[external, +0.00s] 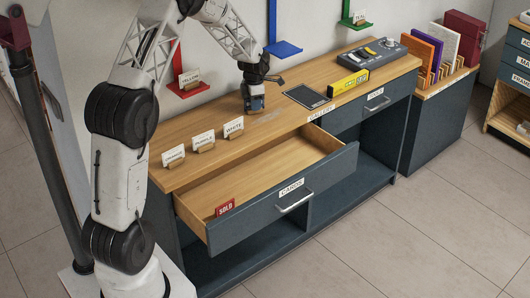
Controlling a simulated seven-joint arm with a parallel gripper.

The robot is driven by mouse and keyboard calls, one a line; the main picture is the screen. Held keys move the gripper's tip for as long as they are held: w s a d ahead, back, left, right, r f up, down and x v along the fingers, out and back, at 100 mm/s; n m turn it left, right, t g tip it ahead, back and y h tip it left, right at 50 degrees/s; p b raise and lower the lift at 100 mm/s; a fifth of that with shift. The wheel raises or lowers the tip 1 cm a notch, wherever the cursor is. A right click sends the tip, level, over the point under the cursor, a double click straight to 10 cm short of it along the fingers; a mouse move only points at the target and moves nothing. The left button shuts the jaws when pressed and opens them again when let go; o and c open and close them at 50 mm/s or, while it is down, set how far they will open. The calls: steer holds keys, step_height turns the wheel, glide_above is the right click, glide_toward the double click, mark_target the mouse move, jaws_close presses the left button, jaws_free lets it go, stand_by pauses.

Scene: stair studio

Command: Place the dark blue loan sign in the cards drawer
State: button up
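The cards drawer (282,208), labelled CARDS, is pulled open at the front of the wooden-topped counter. A red SOLD sign (225,207) stands inside it, at the left front corner. A small dark blue sign (257,103) with a wooden-looking base is at the back of the counter top; its lettering is too small to read. My gripper (253,92) points down directly at this sign, with its fingers at the sign's upper part. Whether the fingers are closed on it, and whether the sign touches the counter, I cannot tell.
Signs for orange (174,156), purple (203,141) and white (233,127) stand along the counter's left front edge. A black tablet (307,96), yellow box (348,83) and grey console (376,54) lie to the right. Most of the drawer floor (265,180) is clear.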

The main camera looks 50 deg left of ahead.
steer(key=shift+c, duration=0.3)
jaws_close()
steer(key=shift+r, duration=0.15)
steer(key=shift+r, duration=4.9)
